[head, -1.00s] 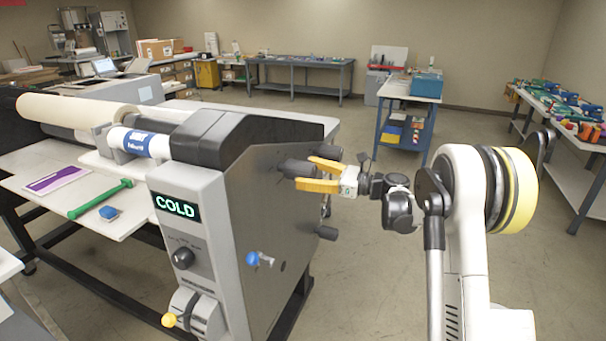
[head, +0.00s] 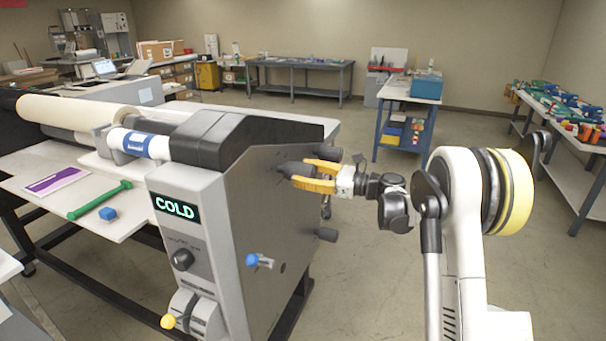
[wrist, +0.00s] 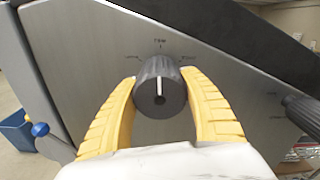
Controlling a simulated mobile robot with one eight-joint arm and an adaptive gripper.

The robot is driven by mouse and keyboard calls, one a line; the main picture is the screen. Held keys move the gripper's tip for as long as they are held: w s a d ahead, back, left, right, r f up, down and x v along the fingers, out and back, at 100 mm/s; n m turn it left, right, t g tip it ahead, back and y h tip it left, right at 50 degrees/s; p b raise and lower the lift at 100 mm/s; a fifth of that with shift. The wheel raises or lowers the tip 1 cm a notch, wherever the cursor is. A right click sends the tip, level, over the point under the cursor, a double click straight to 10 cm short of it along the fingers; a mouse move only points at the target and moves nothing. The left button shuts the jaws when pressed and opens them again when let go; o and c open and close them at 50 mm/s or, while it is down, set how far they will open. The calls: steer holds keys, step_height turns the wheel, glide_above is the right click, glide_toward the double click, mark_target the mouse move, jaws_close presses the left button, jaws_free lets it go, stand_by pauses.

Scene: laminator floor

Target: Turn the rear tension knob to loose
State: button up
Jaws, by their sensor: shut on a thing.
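A dark grey tension knob (wrist: 160,88) with a white pointer line sits on the laminator's grey side panel (wrist: 90,60). It also shows in the head view (head: 292,168). My gripper (wrist: 160,100) has its yellow fingers shut on this knob, one on each side. The pointer line stands about upright in the wrist view, towards the top mark. Small marks lie above, left and right of the knob, too small to read surely. A second dark knob (wrist: 302,110) is at the right edge of the wrist view. I cannot tell for certain which knob is the rear one.
The laminator front has a COLD display (head: 176,207), a black dial (head: 182,259) and a yellow-tipped lever (head: 168,321). A blue-tipped handle (head: 253,260) sticks out of the side panel.

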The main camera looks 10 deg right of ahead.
steer(key=n+b, duration=0.1)
steer(key=n, duration=0.5)
steer(key=n+b, duration=0.1)
steer(key=n, duration=0.6)
steer(key=shift+n, duration=0.3)
stand_by(0.5)
steer(key=o, duration=1.2)
steer(key=v, duration=1.2)
